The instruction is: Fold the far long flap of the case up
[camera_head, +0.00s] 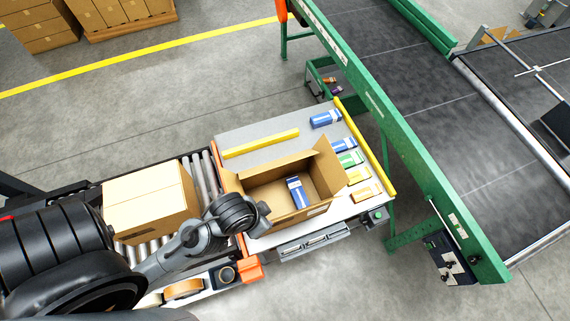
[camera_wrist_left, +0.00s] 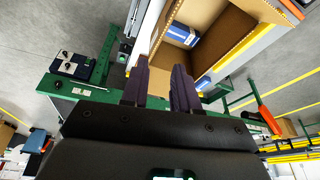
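The open cardboard case (camera_head: 311,208) stands on the grey table, with a blue-and-white carton (camera_head: 297,191) inside. A side panel at its right end (camera_head: 328,165) and one at its left end stand up. I cannot clearly tell the far long flap from the far wall. My left gripper (camera_head: 264,213) is at the case's near left corner; I cannot tell whether it touches. In the left wrist view its two dark fingers (camera_wrist_left: 161,63) are apart with nothing between them, and the case (camera_wrist_left: 222,30) lies beyond them. My right gripper is not in view.
Several small cartons (camera_head: 344,146) lie right of the case. A yellow bar (camera_head: 260,143) lies behind it and another (camera_head: 365,147) runs along the right table edge. A closed carton (camera_head: 148,198) sits on rollers at left. A green-framed conveyor (camera_head: 400,130) stands at right.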

